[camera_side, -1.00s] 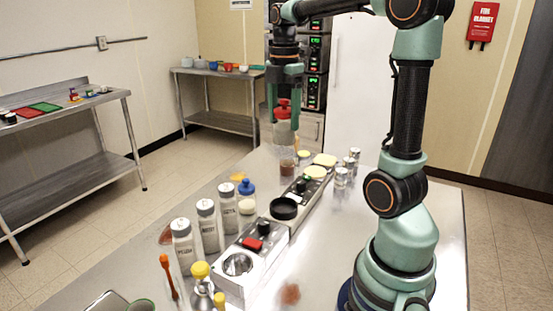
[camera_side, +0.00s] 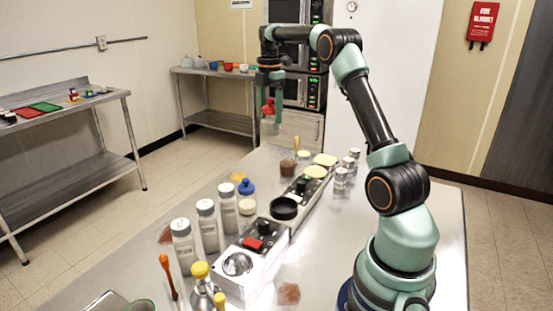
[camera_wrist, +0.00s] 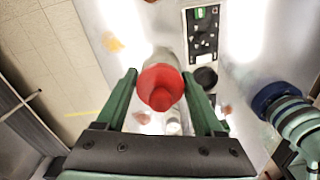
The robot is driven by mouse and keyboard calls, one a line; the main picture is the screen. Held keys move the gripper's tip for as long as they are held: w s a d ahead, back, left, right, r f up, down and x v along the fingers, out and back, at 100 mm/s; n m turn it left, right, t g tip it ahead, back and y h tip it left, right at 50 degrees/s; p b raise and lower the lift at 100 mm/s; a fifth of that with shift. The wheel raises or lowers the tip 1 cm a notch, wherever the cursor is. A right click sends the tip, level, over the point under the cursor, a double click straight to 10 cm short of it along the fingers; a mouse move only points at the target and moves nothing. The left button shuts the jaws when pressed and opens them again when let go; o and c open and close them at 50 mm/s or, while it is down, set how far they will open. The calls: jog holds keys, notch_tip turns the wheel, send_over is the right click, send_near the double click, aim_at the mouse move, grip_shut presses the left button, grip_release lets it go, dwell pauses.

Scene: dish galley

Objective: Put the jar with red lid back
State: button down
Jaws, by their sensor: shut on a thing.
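The jar with the red lid (camera_side: 268,107) hangs in my gripper (camera_side: 268,100) above the far end of the steel table. In the wrist view its red lid (camera_wrist: 160,88) sits between the two green fingers of my gripper (camera_wrist: 161,92). The gripper is shut on it. The jar's clear body (camera_side: 269,126) points downward and looks roughly upright. In the side view it is clear of the table top.
Several white-labelled shakers (camera_side: 207,224) and a blue-lidded jar (camera_side: 247,197) line the table's left side. A control strip (camera_side: 252,245) with a black dish (camera_side: 284,208) runs along the middle. A brown jar (camera_side: 287,168) and several small metal-topped jars (camera_side: 341,180) stand farther back.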

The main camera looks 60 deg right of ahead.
notch_tip(320, 180, down, 20)
jog(key=shift+r, duration=0.25)
dwell(0.4)
grip_release()
jog(key=shift+f, duration=0.15)
